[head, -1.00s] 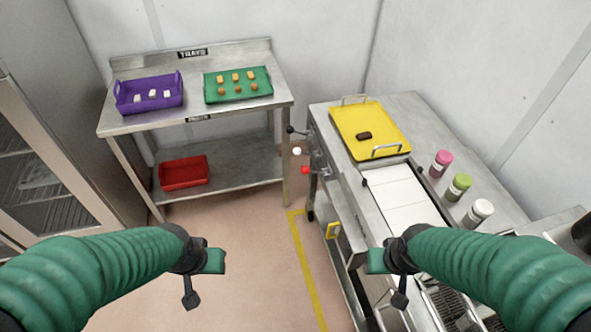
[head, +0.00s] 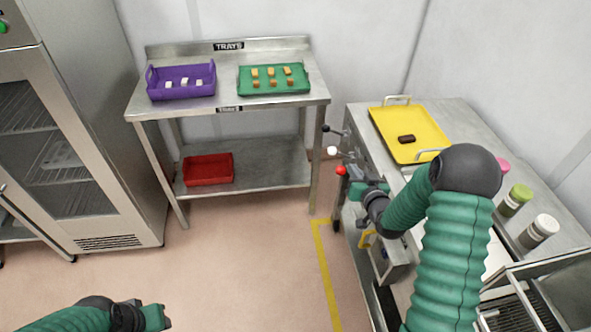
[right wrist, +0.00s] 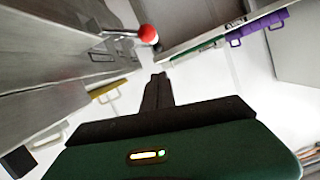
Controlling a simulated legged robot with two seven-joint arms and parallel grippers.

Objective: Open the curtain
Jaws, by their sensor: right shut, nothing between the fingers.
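No cloth curtain can be made out. Three ball-ended levers stick out of the left side of the steel machine: a black knob (head: 326,128), a white knob (head: 332,151) and a red knob (head: 341,170). My right gripper (head: 362,186) is shut and empty, just below and right of the red knob in the head view. In the right wrist view the red knob (right wrist: 147,34) is beyond the shut fingertips (right wrist: 158,78), with a visible gap. My left gripper (head: 158,317) is low at the bottom left, far from the levers; its fingers are unclear.
The machine top carries a yellow tray (head: 420,128) with a dark piece, and several bottles (head: 538,231). A steel table (head: 222,107) holds a purple tray (head: 182,83), a green tray (head: 274,80) and a red bin (head: 208,169). A yellow handle (head: 367,238) is below the levers. The middle floor is clear.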

